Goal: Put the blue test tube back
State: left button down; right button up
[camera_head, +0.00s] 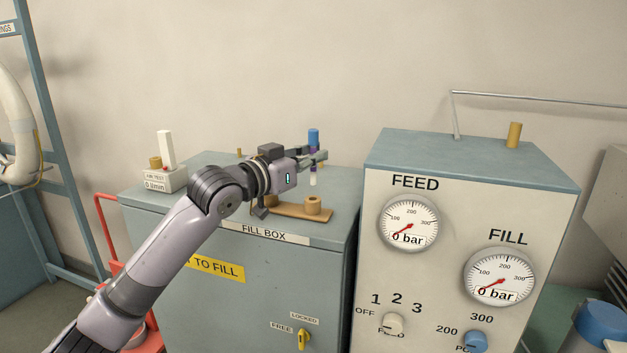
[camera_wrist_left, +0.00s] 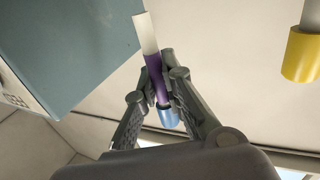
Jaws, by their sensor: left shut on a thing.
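The test tube has a blue cap (camera_head: 314,136), a purple band and a pale lower end. My left gripper (camera_head: 316,157) is shut on it and holds it upright above the fill box top (camera_head: 215,168). A tan wooden base with a round tan holder (camera_head: 312,204) lies on the fill box below the tube. Part of this base is hidden behind my left arm. My right gripper is not in view.
A white air test device (camera_head: 163,178) stands on the box's left side. The taller gauge panel (camera_head: 420,259) stands close on the right, with a yellow-brown cylinder (camera_head: 514,134) and a thin pipe on top. A red frame (camera_head: 103,215) is at the left.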

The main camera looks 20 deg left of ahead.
aim_at(313, 184)
pick_arm(q)
notch_tip(313, 184, down, 2)
jog(key=shift+f, duration=0.1)
notch_tip(313, 184, down, 3)
jog(key=shift+a+p, duration=0.1)
jog(key=shift+p, duration=0.4)
jog(key=shift+f, duration=0.45)
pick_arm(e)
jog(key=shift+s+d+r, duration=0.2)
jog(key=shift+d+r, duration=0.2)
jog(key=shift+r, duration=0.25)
pick_arm(q)
jog(key=shift+f, duration=0.1)
jog(key=c, duration=1.7)
grip_release()
